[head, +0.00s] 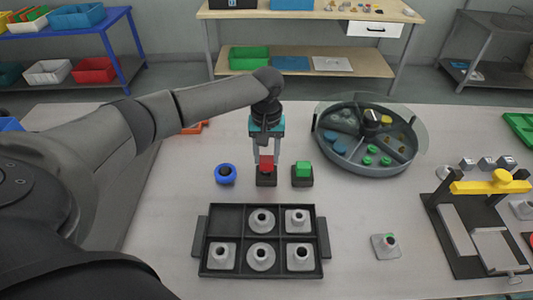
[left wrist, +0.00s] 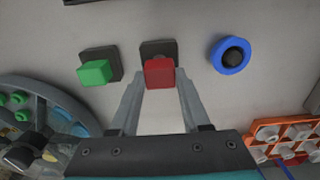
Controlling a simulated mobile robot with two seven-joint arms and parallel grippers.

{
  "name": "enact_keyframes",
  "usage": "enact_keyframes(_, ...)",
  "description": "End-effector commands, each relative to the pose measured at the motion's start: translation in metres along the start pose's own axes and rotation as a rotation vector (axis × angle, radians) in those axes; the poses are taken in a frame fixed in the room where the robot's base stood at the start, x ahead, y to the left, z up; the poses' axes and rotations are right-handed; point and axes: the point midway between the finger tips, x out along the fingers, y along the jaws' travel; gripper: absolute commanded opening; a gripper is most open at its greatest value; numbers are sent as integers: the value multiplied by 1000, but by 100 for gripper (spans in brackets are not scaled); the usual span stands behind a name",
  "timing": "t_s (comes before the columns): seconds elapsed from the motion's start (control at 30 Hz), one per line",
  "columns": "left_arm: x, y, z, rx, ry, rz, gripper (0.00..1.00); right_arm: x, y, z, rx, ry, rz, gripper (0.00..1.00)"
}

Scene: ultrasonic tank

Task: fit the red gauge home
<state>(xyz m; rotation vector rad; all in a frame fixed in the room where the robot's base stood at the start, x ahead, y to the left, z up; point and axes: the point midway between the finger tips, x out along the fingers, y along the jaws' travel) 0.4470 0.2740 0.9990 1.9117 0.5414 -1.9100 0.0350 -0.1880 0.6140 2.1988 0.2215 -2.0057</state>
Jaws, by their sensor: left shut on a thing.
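The red gauge (head: 266,161) is a small red block at the tips of my left gripper (head: 266,158). The gripper points down and is shut on it. A dark square base (head: 266,180) lies directly below the red gauge; it also shows behind the gauge (left wrist: 159,73) in the left wrist view (left wrist: 158,48). I cannot tell whether the gauge touches the base or hangs just above it. A green block (head: 302,169) stands on a similar dark base to the right. A blue ring (head: 225,174) sits around a dark peg to the left. My right gripper is not in view.
A black tray (head: 230,273) with several grey flanged parts lies in front. A round divided tank (head: 345,165) stands behind on the right. A yellow-handled fixture (head: 490,187) is at the right edge. An orange rack (left wrist: 290,130) shows in the left wrist view.

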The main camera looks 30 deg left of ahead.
Motion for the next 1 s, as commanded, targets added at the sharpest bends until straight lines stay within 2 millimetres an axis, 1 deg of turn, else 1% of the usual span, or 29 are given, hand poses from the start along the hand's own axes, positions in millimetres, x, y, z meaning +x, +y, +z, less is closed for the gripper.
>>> enact_keyframes(0.37, 1, 0, 0, 0, 0, 1, 0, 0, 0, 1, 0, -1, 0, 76)
enact_keyframes(1.0, 9, 1, 0, 0, 0, 1, 0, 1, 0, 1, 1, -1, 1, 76)
